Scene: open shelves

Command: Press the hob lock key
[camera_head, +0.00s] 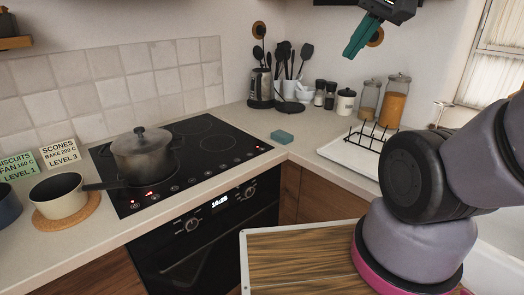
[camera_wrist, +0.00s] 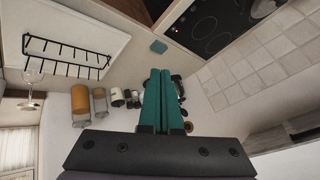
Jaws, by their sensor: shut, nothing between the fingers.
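The black glass hob (camera_head: 212,160) is set in the counter in the head view, with a row of small touch keys along its front edge. Several red marks glow among the keys; which one is the lock key is too small to tell. Part of the hob (camera_wrist: 212,28) shows at the top of the wrist view. My gripper (camera_head: 352,50) is high at the top of the head view, in the air to the right of the hob and well apart from it. Its teal fingers lie together, empty, also in the wrist view (camera_wrist: 161,75).
A teal sponge (camera_head: 282,137) lies right of the hob. A wire rack (camera_head: 370,139) and jars (camera_head: 394,98) stand further right.

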